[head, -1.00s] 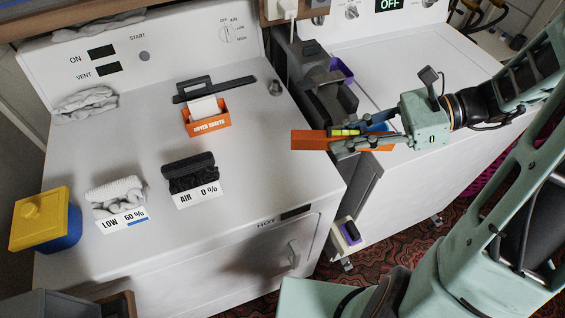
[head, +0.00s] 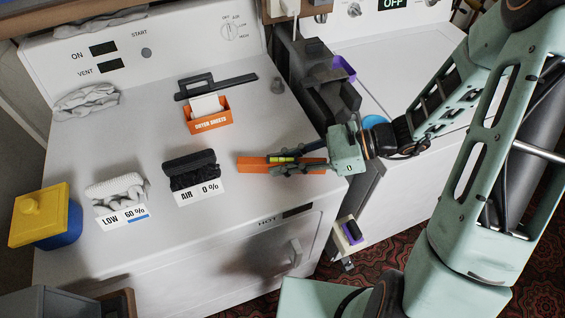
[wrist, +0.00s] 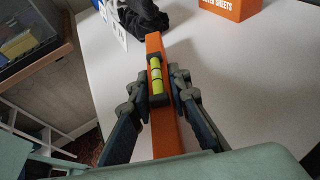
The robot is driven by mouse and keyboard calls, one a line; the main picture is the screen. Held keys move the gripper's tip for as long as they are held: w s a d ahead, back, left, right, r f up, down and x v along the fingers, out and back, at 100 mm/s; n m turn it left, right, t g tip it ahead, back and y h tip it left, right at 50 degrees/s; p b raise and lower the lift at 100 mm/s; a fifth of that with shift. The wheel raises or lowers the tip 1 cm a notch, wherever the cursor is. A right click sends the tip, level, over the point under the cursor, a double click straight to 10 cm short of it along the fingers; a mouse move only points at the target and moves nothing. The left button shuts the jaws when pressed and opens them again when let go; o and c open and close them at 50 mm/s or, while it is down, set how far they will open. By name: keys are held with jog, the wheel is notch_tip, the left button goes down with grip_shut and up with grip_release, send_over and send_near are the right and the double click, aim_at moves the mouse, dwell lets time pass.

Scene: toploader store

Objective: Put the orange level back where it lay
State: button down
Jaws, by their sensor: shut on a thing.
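The orange level (head: 248,164), a bar with a yellow-green vial, is in my gripper (head: 285,165). My gripper is shut on it around the vial section. In the head view the level lies across the picture over the front right part of the white dryer top (head: 235,140), close to its right edge. I cannot tell whether it touches the surface. In the wrist view the level (wrist: 155,45) runs away from me between the two fingers (wrist: 160,85), and its far end points towards the dark bundle.
A dark bundle with an AIR 0 % card (head: 190,170) is left of the level. A white bundle (head: 118,190) and a yellow-and-blue box (head: 42,217) are farther left. An orange dryer sheets box (head: 209,122) stands behind. The dryer top between is clear.

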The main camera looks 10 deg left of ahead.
jog(key=shift+f, duration=0.25)
jog(key=shift+f, duration=0.15)
jog(key=c, duration=1.8)
grip_release()
jog(key=shift+d+r, duration=0.15)
jog(key=shift+r, duration=0.1)
jog(key=v, duration=1.1)
jog(key=shift+d+r, duration=0.2)
jog(key=shift+d, duration=0.1)
